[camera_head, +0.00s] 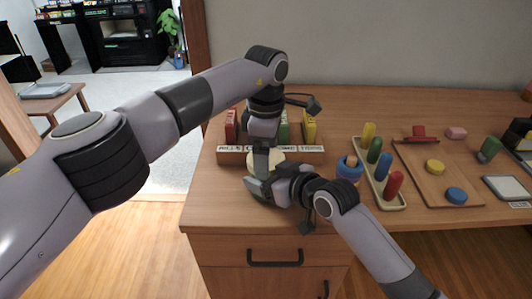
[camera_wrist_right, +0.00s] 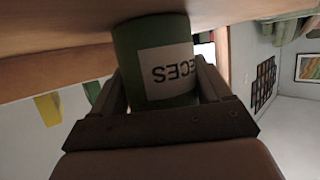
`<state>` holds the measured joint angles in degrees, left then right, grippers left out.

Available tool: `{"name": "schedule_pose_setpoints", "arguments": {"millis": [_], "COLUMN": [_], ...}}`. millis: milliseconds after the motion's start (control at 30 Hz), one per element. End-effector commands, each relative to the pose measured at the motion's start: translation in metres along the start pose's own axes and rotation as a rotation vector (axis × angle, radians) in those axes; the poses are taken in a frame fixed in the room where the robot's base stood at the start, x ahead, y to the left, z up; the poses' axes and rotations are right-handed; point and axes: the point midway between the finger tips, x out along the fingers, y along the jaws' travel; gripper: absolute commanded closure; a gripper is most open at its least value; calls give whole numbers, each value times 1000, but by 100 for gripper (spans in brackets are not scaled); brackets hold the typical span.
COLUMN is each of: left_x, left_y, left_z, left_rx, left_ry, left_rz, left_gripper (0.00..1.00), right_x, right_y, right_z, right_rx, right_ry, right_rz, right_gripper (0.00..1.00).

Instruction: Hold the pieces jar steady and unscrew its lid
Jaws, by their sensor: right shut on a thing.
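The pieces jar (camera_wrist_right: 155,55) is green with a white label reading "ECES", upside down in the right wrist view. My right gripper (camera_wrist_right: 160,92) is shut on the jar's body, with a finger on each side. In the head view the jar stands near the front left of the desk, mostly hidden by my grippers. Its round cream lid (camera_head: 279,157) shows in part beneath my left gripper (camera_head: 262,170). My left gripper points straight down at the lid from above. Its fingertips are too small and covered to tell whether they grip it.
Behind the jar is a wooden rack (camera_head: 232,156) with labels and coloured blocks. To the right are a blue ring piece (camera_head: 349,168), a peg board (camera_head: 392,203) with several coloured pegs, and a wooden tray (camera_head: 415,160) with shapes. The desk's front edge is close to the jar.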

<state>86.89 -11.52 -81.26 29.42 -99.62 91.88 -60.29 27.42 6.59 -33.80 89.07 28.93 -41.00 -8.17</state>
Motion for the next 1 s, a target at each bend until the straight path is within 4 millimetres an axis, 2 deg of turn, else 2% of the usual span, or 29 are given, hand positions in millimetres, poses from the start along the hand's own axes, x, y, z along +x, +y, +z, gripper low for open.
{"name": "schedule_pose_setpoints", "arguments": {"millis": [100, 133, 167, 200, 533, 800, 1000], "left_x": [-1, -1, 0, 0, -5, -38, -47], "left_y": [0, 0, 0, 0, 0, 0, 0], "left_z": [0, 0, 0, 0, 0, 0, 0], "left_rx": [2, 2, 2, 2, 4, 4, 29], "left_ry": [0, 0, 0, 0, 1, 1, 1], "left_rz": [0, 0, 0, 0, 0, 2, 0], "left_gripper": [52, 12, 2, 0, 0, 0, 0], "right_x": [0, 0, 0, 0, 0, 0, 0], "right_y": [1, 1, 1, 1, 1, 1, 1], "right_z": [1, 1, 1, 1, 1, 1, 1], "right_rx": [1, 1, 1, 1, 0, 0, 0], "right_ry": [-2, -2, -2, -2, -2, -2, -2], "right_rz": [1, 1, 2, 2, 1, 1, 1], "right_gripper": [100, 100, 100, 100, 100, 100, 100]}}
